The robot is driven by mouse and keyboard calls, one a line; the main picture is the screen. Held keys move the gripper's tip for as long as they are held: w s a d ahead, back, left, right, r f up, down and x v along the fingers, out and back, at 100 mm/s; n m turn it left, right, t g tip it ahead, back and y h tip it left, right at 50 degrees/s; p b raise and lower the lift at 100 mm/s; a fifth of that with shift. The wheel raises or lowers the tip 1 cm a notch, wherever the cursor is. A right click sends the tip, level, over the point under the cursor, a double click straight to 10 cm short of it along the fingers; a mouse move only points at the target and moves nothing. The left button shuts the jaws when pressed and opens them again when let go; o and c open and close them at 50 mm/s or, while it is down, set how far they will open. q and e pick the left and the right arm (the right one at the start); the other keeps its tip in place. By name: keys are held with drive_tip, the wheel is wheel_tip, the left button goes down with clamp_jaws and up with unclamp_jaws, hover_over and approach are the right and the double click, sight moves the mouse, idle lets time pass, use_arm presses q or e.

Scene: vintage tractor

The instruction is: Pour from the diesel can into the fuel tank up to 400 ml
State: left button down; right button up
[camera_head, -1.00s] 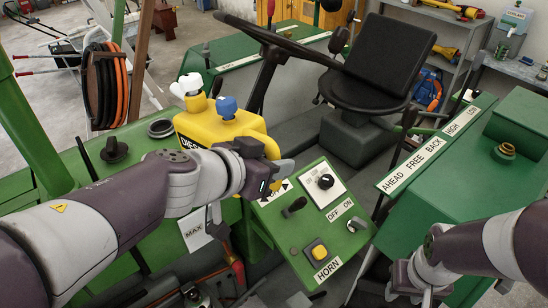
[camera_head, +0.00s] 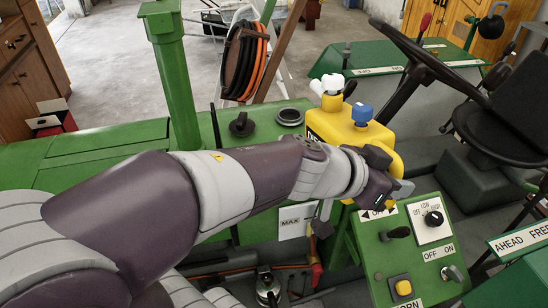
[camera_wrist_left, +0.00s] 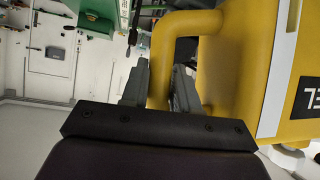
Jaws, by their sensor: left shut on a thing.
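The yellow diesel can (camera_head: 345,128) is upright, with a white fitting and a blue cap (camera_head: 362,113) on top. My left gripper (camera_head: 385,185) is shut on its handle, on the can's near right side. In the left wrist view the yellow handle (camera_wrist_left: 165,65) passes between the two fingers (camera_wrist_left: 158,88) beside the can's body (camera_wrist_left: 232,75). A round dark-rimmed opening (camera_head: 290,116), which looks like the fuel tank's filler, is in the green hood left of the can. A MAX label (camera_head: 293,222) shows below; any level there is hidden or too small. My right gripper is out of view.
A black knob (camera_head: 242,124) stands left of the opening. A green control panel (camera_head: 415,250) with switches is at the right, below the can. The steering wheel (camera_head: 425,60) and seat are behind it. A green post (camera_head: 172,75) and a hose reel (camera_head: 243,62) rise at the back.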

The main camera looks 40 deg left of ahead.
use_arm(q)
drive_tip(key=shift+w+a, duration=0.1)
drive_tip(key=shift+a, duration=0.2)
drive_tip(key=shift+w+a, duration=0.2)
drive_tip(key=shift+a, duration=0.45)
drive_tip(key=shift+w+a+f, duration=0.1)
drive_tip(key=shift+w+a, duration=0.2)
drive_tip(key=shift+a, duration=0.25)
drive_tip(key=shift+w+a+p, duration=0.15)
drive_tip(key=shift+a+p, duration=0.15)
drive_tip(key=shift+a, duration=0.3)
drive_tip(key=shift+w+a+f, duration=0.1)
drive_tip(key=shift+w+a, duration=0.15)
drive_tip(key=shift+a, duration=0.3)
drive_tip(key=shift+w+a+f, duration=0.1)
drive_tip(key=shift+w+a, duration=0.1)
drive_tip(key=shift+a, duration=0.3)
drive_tip(key=shift+a+p, duration=0.2)
drive_tip(key=shift+p, duration=0.1)
